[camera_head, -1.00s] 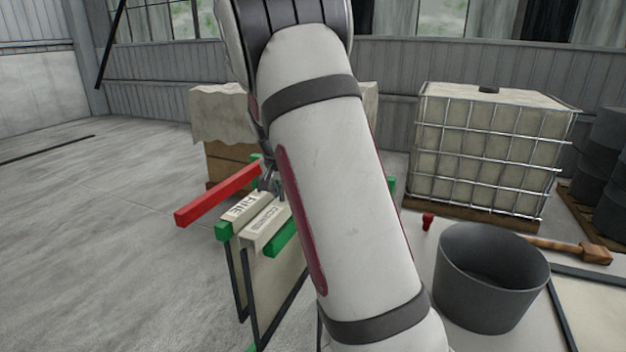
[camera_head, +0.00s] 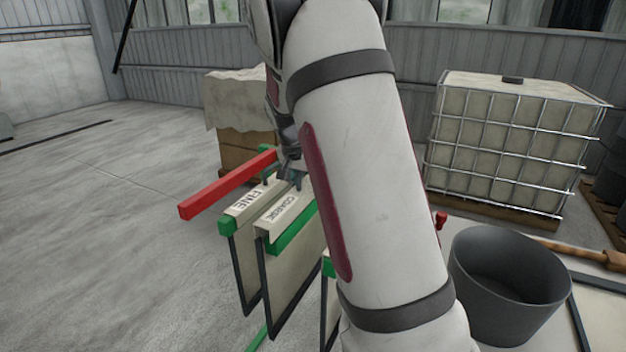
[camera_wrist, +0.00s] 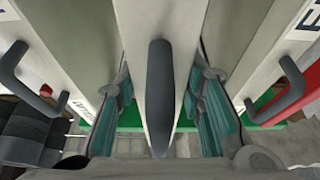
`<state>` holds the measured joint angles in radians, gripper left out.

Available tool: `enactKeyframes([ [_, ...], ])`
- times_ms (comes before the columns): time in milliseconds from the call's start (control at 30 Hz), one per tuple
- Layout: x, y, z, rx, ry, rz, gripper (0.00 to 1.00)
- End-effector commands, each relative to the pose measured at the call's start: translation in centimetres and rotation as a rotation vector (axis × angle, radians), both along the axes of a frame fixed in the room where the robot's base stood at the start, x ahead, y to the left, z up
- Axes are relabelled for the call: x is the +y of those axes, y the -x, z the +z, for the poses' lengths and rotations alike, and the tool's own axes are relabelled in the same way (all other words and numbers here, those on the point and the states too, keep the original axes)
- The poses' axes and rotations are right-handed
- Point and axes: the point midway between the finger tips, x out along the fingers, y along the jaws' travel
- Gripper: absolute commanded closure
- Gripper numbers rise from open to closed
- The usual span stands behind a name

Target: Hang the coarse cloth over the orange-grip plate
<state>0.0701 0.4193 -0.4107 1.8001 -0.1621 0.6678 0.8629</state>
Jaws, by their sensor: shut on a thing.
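The coarse cloth (camera_head: 293,283) is a pale, dark-edged cloth hanging from a pale top bar lettered COARSE. My gripper (camera_head: 289,180) is at this bar's far end, partly behind my arm. In the wrist view my gripper (camera_wrist: 160,120) has its teal-padded fingers on both sides of a pale bar (camera_wrist: 160,25) with a dark handle, shut on it. It appears to be the coarse cloth's bar. The fine cloth (camera_head: 244,270), lettered FINE, hangs close beside it to the left. I cannot make out an orange-grip plate; my arm hides the area to the right.
A red bar (camera_head: 222,187) juts out left of the cloths. Green bars (camera_head: 294,236) lie close around them. A grey bucket (camera_head: 507,282) and a wooden-handled tool (camera_head: 590,254) are at the right. A caged tank (camera_head: 510,150) stands behind. The left floor is clear.

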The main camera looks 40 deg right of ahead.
Motion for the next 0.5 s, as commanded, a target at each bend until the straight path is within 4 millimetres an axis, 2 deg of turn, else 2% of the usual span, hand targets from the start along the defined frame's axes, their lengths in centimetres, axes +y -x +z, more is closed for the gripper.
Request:
enactKeyframes([
  [500, 4.3, 1.9, 0.2, -0.001, 0.001, 0.001, 1.00],
])
